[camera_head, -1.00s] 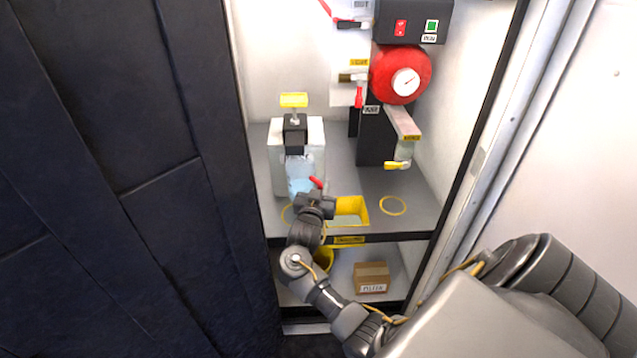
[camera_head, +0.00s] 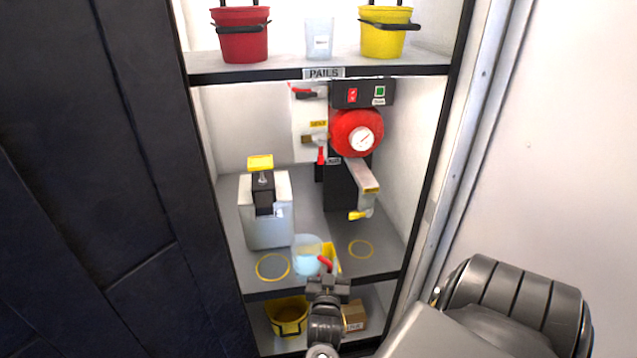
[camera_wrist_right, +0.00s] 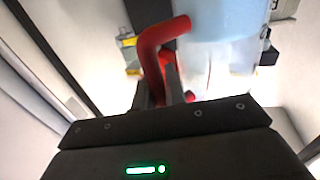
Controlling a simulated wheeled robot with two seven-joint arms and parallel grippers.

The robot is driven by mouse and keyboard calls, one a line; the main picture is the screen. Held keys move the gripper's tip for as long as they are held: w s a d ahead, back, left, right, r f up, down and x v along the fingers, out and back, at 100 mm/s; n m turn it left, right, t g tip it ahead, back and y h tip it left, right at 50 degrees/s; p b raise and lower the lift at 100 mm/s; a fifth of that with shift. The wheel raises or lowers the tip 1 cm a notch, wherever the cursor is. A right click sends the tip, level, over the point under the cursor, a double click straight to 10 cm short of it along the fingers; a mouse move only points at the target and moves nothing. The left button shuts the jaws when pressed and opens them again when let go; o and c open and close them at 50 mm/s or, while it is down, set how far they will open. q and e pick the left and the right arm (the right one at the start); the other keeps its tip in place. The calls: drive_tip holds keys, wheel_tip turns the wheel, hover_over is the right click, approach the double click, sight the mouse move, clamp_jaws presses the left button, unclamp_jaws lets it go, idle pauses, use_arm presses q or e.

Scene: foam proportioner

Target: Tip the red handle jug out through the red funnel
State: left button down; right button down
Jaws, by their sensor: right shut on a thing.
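The jug (camera_head: 308,252) is clear with pale blue contents, and its red handle (camera_head: 325,263) faces me. My right gripper (camera_head: 326,276) is shut on that handle. In the right wrist view the red handle (camera_wrist_right: 152,55) is between the fingers, with the jug (camera_wrist_right: 222,28) beyond, cut off by the top edge. My left gripper is out of view.
A white container with a black spout (camera_head: 265,215) stands left on the counter, near a yellow ring mark (camera_head: 272,268). A red round unit with a gauge (camera_head: 355,132) is behind. Red (camera_head: 240,42) and yellow (camera_head: 385,38) pails stand above. Cabinet walls bound both sides.

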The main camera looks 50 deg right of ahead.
drive_tip(key=s+r+p, duration=0.1)
drive_tip(key=s+p, duration=0.3)
drive_tip(key=s, duration=0.8)
drive_tip(key=shift+r, duration=0.35)
drive_tip(key=w+a+r+n+t+y, duration=0.3)
drive_tip(key=w+a, duration=0.1)
drive_tip(key=a, duration=0.7)
drive_tip(key=w+a+r+n+t+y, duration=0.25)
drive_tip(key=w+a+r, duration=0.2)
drive_tip(key=a, duration=0.55)
drive_tip(key=a+r+n+t+y, duration=0.1)
drive_tip(key=a+r+y, duration=0.3)
drive_tip(key=a, duration=0.5)
drive_tip(key=a+r+n+y, duration=0.4)
drive_tip(key=a+r, duration=0.3)
drive_tip(key=a, duration=0.2)
drive_tip(key=shift+a+t+y, duration=0.2)
drive_tip(key=shift+t+y, duration=0.15)
drive_tip(key=shift+y, duration=0.1)
drive_tip(key=shift+a+r, duration=0.1)
drive_tip(key=shift+r, duration=0.05)
